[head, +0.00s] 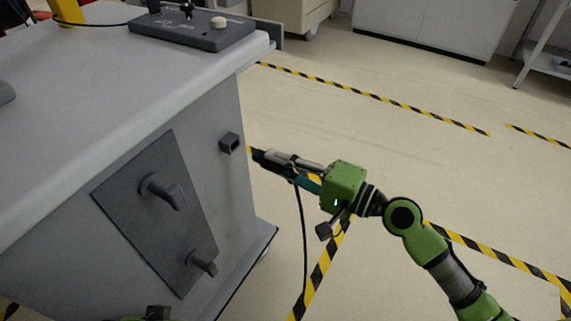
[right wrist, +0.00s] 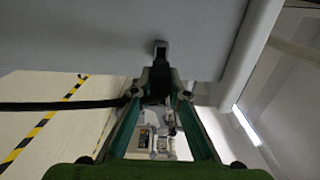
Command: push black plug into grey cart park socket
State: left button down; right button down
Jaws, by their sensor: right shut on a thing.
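The grey cart (head: 110,85) fills the left of the head view. Its park socket (head: 229,142), a small dark square box, sticks out of the side panel near the corner. My right gripper (head: 268,158) is shut on the black plug (head: 257,155), just right of the socket. In the head view a small gap shows between plug and socket. In the right wrist view the plug (right wrist: 160,80) lines up with the socket (right wrist: 161,48); the gripper hides whether they touch. Only a small dark and green part of my left arm shows at the bottom edge; its fingers are hidden.
A dark plate (head: 150,215) with two protruding handles is on the cart's side, below left of the socket. A black cable (head: 303,240) hangs from the plug. A control box (head: 190,28) is on the cart top. Open floor with yellow-black tape (head: 380,97) lies to the right.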

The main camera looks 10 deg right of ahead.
aim_at(263, 154)
jog(key=x, duration=0.3)
jog(key=shift+r+p, duration=0.15)
jog(key=shift+p, duration=0.2)
jog(key=shift+w+a, duration=0.3)
jog(key=shift+a, duration=0.1)
dwell(0.5)
dwell(0.4)
dwell(0.5)
